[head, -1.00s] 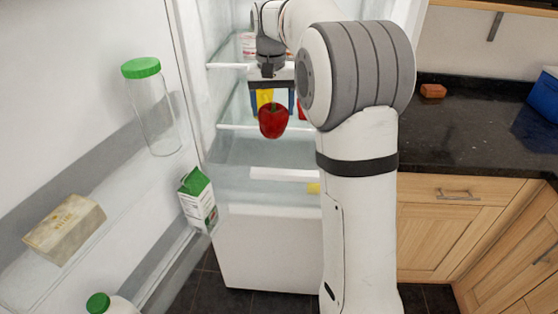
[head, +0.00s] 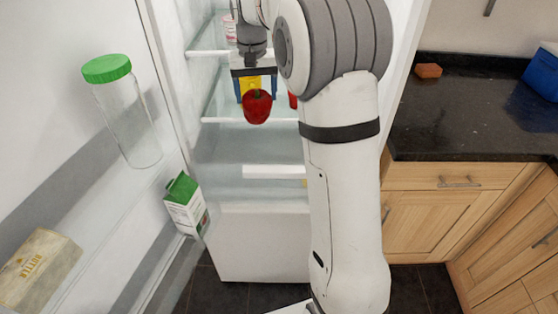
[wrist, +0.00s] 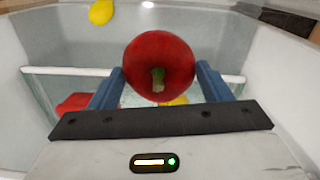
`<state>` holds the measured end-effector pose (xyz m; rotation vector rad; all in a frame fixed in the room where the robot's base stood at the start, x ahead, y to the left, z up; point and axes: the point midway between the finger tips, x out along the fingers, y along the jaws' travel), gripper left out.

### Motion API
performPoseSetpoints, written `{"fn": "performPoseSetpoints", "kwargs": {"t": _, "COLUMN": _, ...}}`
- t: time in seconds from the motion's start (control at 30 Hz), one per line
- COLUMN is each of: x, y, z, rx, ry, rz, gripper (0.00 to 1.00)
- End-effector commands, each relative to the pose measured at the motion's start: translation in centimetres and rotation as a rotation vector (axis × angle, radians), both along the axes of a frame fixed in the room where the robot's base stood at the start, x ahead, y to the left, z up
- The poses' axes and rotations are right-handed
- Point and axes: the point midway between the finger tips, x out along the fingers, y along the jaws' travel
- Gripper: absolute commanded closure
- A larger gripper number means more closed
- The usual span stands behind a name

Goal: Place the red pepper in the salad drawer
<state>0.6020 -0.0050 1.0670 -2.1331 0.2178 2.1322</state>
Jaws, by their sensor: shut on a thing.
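The red pepper (head: 257,108) hangs below my gripper (head: 255,88), in front of the fridge's middle shelf. In the wrist view the pepper (wrist: 159,67) sits between the two blue fingers (wrist: 160,85), its green stem facing the camera. My gripper is shut on it. The salad drawer (head: 262,240) is at the bottom of the fridge, below the pepper, with a pale front. It looks pulled out and open at the top. My arm hides the drawer's right side.
Glass shelves with white edges (head: 250,121) are above and behind the drawer; a red item (wrist: 76,102) lies beyond one. The open door at left holds a green-lidded jar (head: 122,112), a carton (head: 186,206) and butter (head: 38,270). A dark counter (head: 470,120) is at right.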

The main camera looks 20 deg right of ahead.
Motion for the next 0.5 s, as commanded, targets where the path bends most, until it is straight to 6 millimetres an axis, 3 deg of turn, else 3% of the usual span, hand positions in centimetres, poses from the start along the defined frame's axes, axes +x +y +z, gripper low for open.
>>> {"fn": "performPoseSetpoints", "kwargs": {"t": 0.03, "x": -0.2, "y": 0.1, "z": -2.6, "rx": 0.0, "ry": 0.01, "rz": 0.011, "gripper": 0.57}}
{"fn": "performPoseSetpoints", "kwargs": {"t": 0.2, "x": -1.0, "y": 0.2, "z": -9.8, "rx": 0.001, "ry": 0.009, "rz": 0.044, "gripper": 0.57}}
{"fn": "performPoseSetpoints", "kwargs": {"t": 0.5, "x": -2.2, "y": 0.3, "z": -16.7, "rx": 0.001, "ry": 0.005, "rz": 0.068, "gripper": 0.57}}
